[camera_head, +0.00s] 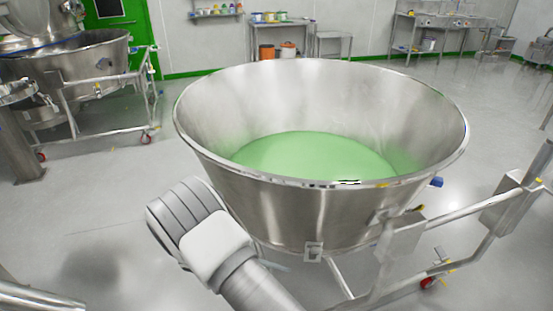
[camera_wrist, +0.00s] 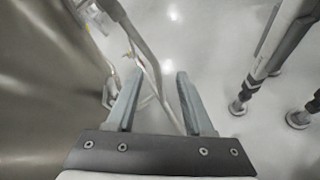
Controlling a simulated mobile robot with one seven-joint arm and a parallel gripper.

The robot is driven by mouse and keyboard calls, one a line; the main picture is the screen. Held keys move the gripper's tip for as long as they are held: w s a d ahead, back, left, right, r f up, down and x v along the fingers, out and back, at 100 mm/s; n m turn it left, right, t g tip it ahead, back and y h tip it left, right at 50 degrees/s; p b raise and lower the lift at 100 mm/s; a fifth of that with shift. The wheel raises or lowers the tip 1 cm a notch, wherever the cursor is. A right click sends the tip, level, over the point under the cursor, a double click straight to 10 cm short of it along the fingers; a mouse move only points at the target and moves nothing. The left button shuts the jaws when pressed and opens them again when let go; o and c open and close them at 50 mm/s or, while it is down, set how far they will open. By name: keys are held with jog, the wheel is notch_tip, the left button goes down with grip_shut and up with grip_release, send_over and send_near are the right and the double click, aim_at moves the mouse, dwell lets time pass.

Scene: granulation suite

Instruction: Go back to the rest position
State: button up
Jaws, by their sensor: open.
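My gripper (camera_wrist: 158,104) shows in the wrist view with its two grey fingers apart and nothing between them. It points down toward the floor, beside the steel wall of a large bowl (camera_wrist: 45,80) on the left. In the head view my arm reaches up from the bottom and bends in front of the bowl (camera_head: 290,215). The gripper itself is hidden there. The bowl is wide and round, with green powder (camera_head: 315,158) inside.
The bowl stands on a tubular steel frame (camera_head: 460,218) with wheels. A second steel vessel (camera_head: 75,62) on a wheeled frame stands at the back left. A steel rack (camera_head: 280,28) and a sink bench (camera_head: 445,25) line the back wall. Open floor (camera_head: 110,210) lies left of the bowl.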

jog(key=s+d+r+m+g+y+p, duration=0.1)
jog(key=d+r+m+y+p, duration=0.2)
jog(key=r, duration=1.1)
jog(key=s+d+r+m+y+p, duration=0.25)
jog(key=d+r+y, duration=0.2)
jog(key=r, duration=0.85)
jog(key=s+d+r+m+t+y+p, duration=0.2)
jog(key=s+r, duration=0.4)
jog(key=r, duration=0.3)
jog(key=s+d+r+m+t+y+p, duration=0.2)
jog(key=s+d+r+m+t+y, duration=0.1)
jog(key=s+r, duration=0.3)
notch_tip(320, 180, up, 3)
jog(key=shift+d+f+m+t+p, duration=0.1)
jog(key=shift+d+m+t+p, duration=0.3)
jog(key=shift+d+m+t, duration=0.25)
